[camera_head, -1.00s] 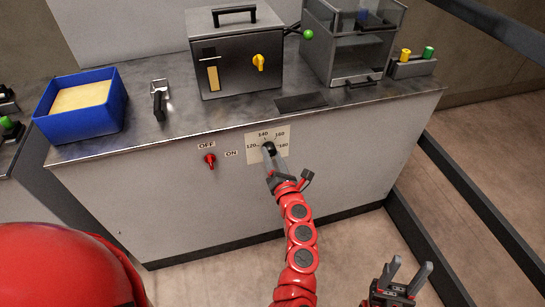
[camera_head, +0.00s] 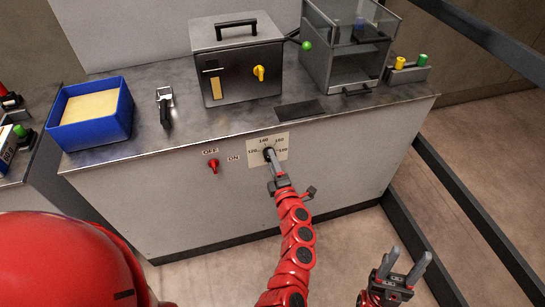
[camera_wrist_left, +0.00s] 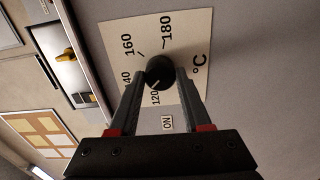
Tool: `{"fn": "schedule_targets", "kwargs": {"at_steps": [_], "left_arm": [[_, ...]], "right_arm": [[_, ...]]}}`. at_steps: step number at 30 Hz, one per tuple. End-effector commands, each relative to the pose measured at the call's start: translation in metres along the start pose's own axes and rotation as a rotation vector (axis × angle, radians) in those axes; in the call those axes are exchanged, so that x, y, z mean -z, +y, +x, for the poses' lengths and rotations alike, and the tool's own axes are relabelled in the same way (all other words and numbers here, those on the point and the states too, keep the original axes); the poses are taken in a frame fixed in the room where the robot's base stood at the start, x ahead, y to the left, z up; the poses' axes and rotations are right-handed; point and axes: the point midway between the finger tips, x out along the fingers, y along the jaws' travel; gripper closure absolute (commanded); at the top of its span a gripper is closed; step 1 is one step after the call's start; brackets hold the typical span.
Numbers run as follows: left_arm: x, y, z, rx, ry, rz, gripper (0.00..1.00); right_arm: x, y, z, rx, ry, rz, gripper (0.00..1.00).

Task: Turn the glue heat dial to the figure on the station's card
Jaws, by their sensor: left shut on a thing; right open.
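The glue heat dial (camera_head: 268,153) is a black round knob on a cream scale plate (camera_head: 281,141) on the bench's front panel. The plate reads 120, 140, 160 and 180; the left wrist view shows °C too. My left gripper (camera_wrist_left: 160,76) is shut on the dial (camera_wrist_left: 160,70), a finger on either side. A pale mark on the knob appears to lie on its 120 side, partly hidden between the fingers. My right gripper (camera_head: 405,262) is open and empty, low at the right, away from the bench. I see no station card with a readable figure.
A red OFF/ON switch (camera_head: 213,166) sits left of the dial. On the bench stand a blue tray (camera_head: 92,128), a metal box with a yellow knob (camera_head: 238,65) and a clear-sided cabinet (camera_head: 350,45). Dark rails (camera_head: 450,190) run along the right.

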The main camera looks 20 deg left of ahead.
Motion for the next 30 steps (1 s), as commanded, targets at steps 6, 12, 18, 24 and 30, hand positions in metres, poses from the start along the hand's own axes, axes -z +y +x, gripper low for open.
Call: {"fn": "schedule_targets", "kwargs": {"at_steps": [6, 12, 18, 24, 30], "left_arm": [[-0.001, 0.004, 0.000, 0.001, -0.003, 0.205, 1.00], [0.000, 0.004, 0.000, 0.001, -0.002, 0.394, 1.00], [-0.001, 0.002, -0.001, 0.002, -0.005, 0.586, 1.00], [-0.001, 0.002, 0.000, 0.001, -0.006, 0.775, 1.00], [0.000, 0.001, 0.000, 0.001, -0.005, 0.966, 1.00]], "right_arm": [[0.004, 0.001, 0.023, 0.000, 0.000, 0.000, 0.50], [0.007, 0.002, 0.040, 0.000, 0.000, 0.000, 0.50], [0.009, 0.003, 0.056, 0.000, 0.000, 0.000, 0.50], [0.012, 0.004, 0.070, 0.000, 0.000, 0.000, 0.50], [0.014, 0.004, 0.084, 0.000, 0.000, 0.000, 0.50]]}}
